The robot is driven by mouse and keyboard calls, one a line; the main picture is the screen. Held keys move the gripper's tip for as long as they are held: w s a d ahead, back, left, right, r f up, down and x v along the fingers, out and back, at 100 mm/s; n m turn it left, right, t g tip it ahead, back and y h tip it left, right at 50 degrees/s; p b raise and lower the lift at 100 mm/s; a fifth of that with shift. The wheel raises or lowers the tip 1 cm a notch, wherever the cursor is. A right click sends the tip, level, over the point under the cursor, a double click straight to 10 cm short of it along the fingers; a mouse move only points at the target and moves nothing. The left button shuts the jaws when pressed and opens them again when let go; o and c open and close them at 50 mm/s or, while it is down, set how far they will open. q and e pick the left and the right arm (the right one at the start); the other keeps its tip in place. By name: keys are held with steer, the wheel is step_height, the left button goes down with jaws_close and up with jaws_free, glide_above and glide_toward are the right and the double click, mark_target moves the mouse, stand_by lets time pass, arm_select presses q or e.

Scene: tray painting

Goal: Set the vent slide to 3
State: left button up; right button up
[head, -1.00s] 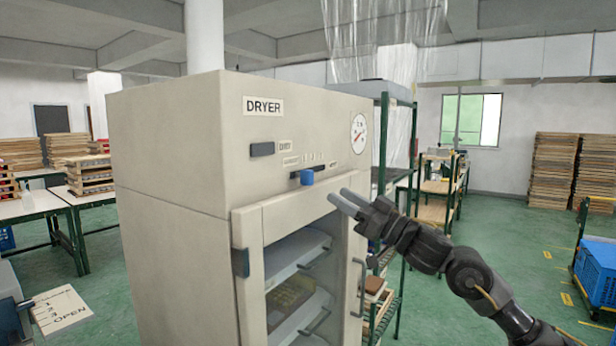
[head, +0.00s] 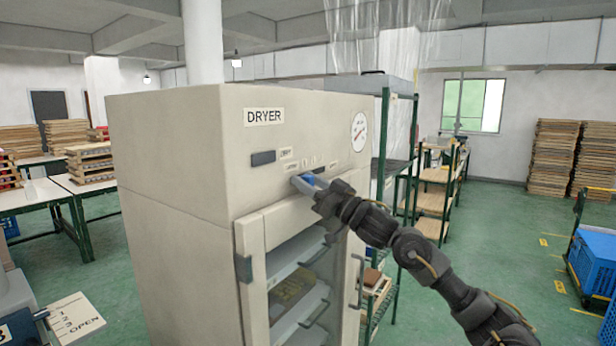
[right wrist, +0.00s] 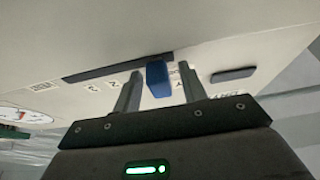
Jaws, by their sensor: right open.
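The blue vent slide knob (head: 312,181) sits on the front of the beige dryer (head: 180,150), below the DRYER label and partly hidden by my gripper. In the right wrist view the knob (right wrist: 157,79) stands at the right end of a dark slot (right wrist: 110,69). Small number labels (right wrist: 115,86) lie along the slot; a 2 seems readable, the others are unclear. My right gripper (head: 304,184) is open. In the right wrist view its fingers (right wrist: 159,90) stand on either side of the knob, with a visible gap on both sides. My left gripper is not in view.
The dryer's glazed door (head: 295,270) with its handles is below the gripper. A round gauge (head: 359,132) is to the right, a dark bar (head: 263,158) to the left. A green rack (head: 385,190) stands beside the dryer. A card (head: 70,318) at lower left reads OPEN.

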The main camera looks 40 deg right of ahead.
mark_target(321, 163)
jaws_close()
stand_by(0.3)
steer(key=w+d, duration=0.1)
steer(key=d, duration=0.3)
steer(key=w+d+p, duration=0.1)
steer(key=d, duration=0.3)
steer(key=w+d, duration=0.1)
steer(key=d, duration=0.3)
steer(key=shift+w+r, duration=0.1)
steer(key=shift+w, duration=0.2)
steer(key=shift+a+r, duration=0.1)
steer(key=shift+a, duration=0.05)
